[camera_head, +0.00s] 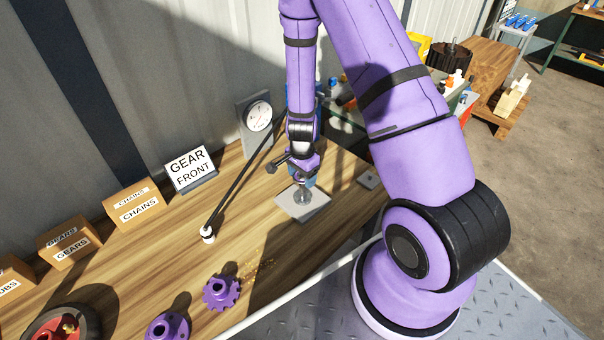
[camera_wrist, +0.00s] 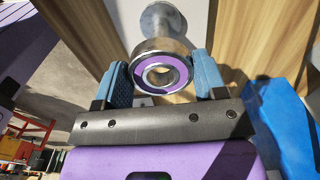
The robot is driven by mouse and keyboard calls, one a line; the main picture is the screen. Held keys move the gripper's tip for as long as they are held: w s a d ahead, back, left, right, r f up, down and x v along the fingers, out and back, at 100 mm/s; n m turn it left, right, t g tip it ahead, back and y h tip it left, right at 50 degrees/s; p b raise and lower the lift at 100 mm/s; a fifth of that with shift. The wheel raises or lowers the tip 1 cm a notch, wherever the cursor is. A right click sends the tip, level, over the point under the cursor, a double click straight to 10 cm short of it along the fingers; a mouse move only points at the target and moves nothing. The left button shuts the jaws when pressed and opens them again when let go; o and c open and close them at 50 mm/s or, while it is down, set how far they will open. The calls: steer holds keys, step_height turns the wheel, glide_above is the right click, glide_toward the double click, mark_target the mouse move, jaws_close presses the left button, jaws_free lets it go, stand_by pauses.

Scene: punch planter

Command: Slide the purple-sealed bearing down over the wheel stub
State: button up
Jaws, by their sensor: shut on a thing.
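The purple-sealed bearing (camera_wrist: 178,76), a steel ring with a purple face, sits between the blue fingertips of my gripper (camera_wrist: 160,70) in the wrist view. My gripper is shut on its sides. The metal wheel stub (camera_wrist: 164,20) with a round flange shows beyond the bearing in that view. In the head view, my gripper (camera_head: 303,179) points down just above the stub's round metal base (camera_head: 303,197), which stands on a grey plate (camera_head: 318,208). The bearing is mostly hidden there by my gripper, and I cannot tell whether it surrounds the stub.
A dial gauge (camera_head: 258,117) stands behind, and a thin dark rod ends at a white-based foot (camera_head: 208,235) to the left. Labelled boxes (camera_head: 134,203) and a GEAR FRONT sign (camera_head: 190,170) line the wall.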

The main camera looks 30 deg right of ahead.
mark_target(302, 197)
steer(key=shift+f, duration=3.4)
steer(key=o, duration=1.2)
steer(key=shift+c, duration=0.2)
step_height(302, 197, up, 11)
steer(key=shift+f, duration=0.15)
